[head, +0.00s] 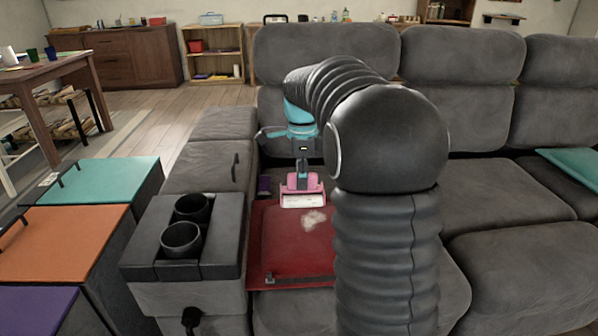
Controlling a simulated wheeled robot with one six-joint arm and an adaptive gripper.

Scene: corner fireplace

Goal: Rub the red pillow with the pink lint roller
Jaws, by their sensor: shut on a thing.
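The red pillow (275,240) lies flat on the grey sofa seat, left of my arm, with a pale whitish patch on its upper surface. My arm covers part of its right side. The pink lint roller (303,187) hangs below my gripper (303,168), with its white roller head (304,201) at the far part of the pillow. I cannot tell whether the roller touches the pillow. My gripper is shut on the lint roller; its fingertips are small and partly hidden here.
The sofa console with two cup holders (182,240) stands left of the pillow. The sofa backrest (325,50) rises behind. Boxes with teal (105,190), orange (65,232) and purple (35,308) tops stand at left. A teal cushion (575,168) lies at far right.

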